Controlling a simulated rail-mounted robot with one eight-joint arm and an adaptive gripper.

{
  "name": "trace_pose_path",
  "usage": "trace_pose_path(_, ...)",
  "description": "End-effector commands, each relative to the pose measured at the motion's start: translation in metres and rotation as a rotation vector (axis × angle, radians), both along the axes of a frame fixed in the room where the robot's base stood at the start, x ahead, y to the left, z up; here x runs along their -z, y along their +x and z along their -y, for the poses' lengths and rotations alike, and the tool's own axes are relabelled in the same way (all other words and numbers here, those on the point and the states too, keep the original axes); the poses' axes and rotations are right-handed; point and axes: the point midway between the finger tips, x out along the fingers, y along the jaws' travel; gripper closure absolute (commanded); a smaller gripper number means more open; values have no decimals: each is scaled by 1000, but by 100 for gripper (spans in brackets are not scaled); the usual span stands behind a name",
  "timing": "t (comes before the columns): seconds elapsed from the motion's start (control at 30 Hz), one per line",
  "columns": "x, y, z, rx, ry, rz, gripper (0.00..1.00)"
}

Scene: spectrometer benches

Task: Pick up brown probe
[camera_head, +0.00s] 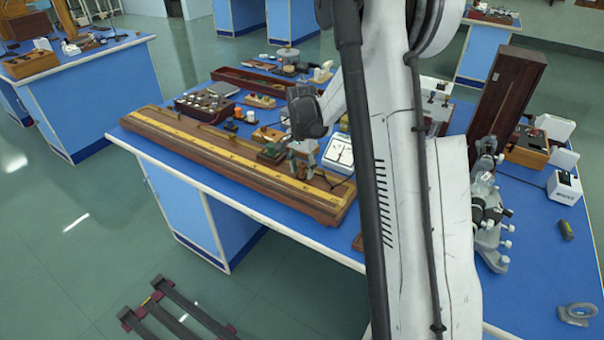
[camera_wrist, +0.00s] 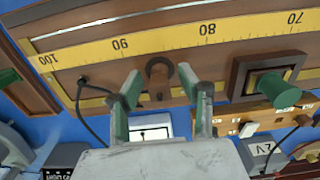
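In the wrist view a small brown round piece (camera_wrist: 159,72), perhaps the brown probe, sits at the edge of a long wooden board with a yellow scale (camera_wrist: 150,42). My gripper (camera_wrist: 159,82) is open, its two green-padded fingers on either side of this piece in the picture. I see nothing held; I cannot tell the height gap. In the head view my gripper (camera_head: 304,162) is low over the right part of the wooden board (camera_head: 180,144). The probe is too small to make out there.
A brown block with a dark green knob (camera_wrist: 279,90) stands on the board to the right of my fingers. A black cable (camera_wrist: 84,110) loops at left. A white meter (camera_head: 339,152) and a wooden box of knobs (camera_head: 205,105) stand nearby on the blue bench.

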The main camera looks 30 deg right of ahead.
Motion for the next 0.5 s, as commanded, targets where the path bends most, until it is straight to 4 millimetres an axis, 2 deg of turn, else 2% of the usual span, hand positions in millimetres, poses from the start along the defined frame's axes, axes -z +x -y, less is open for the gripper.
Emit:
trace_pose_path(0.17,0,0,0,0,0,0,63)
trace_pose_path(0.43,0,0,0,0,0,0,97)
trace_pose_path(0.5,0,0,0,0,0,0,100)
